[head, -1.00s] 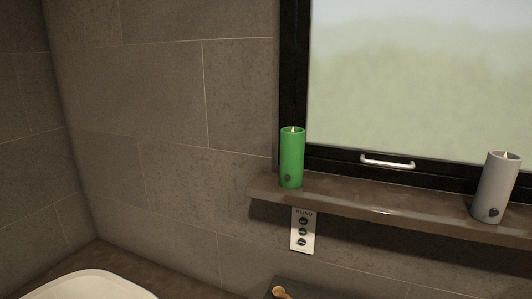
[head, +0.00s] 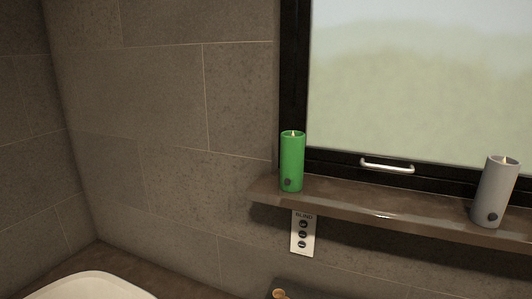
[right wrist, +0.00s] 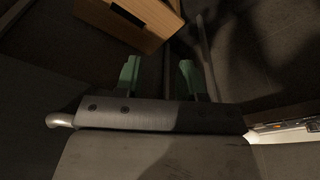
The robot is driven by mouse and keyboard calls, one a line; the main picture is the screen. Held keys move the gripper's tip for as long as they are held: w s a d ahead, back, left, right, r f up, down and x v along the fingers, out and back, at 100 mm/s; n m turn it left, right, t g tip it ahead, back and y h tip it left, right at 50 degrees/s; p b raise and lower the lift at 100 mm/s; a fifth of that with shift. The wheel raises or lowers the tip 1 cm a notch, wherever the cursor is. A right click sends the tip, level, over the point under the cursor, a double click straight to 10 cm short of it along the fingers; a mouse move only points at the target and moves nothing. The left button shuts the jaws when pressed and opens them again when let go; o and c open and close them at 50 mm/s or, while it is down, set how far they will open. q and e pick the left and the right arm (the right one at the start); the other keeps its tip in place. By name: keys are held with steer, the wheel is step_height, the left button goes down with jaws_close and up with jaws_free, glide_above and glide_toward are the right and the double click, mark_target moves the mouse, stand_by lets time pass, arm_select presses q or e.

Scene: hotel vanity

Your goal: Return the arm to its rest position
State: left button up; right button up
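My right gripper (right wrist: 158,74) shows in the right wrist view. Its two greenish fingers stand apart with nothing between them, so it is open and empty. It points toward a dark surface, with a wooden, box-like object (right wrist: 150,18) beyond the fingertips. No arm or gripper shows in the head view. My left gripper is in neither view.
In the head view, a green candle (head: 292,160) and a grey candle (head: 495,190) stand upright on the window shelf (head: 385,207). A blind control panel (head: 303,233) is on the wall below. A white basin rim (head: 90,285) shows at lower left.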

steer(key=s+d+f+g+p, duration=0.1)
steer(key=s+d+f, duration=0.2)
steer(key=s+f, duration=1.5)
step_height(320, 180, down, 3)
steer(key=shift+s+f+g+p, duration=0.2)
steer(key=shift+g+p, duration=0.1)
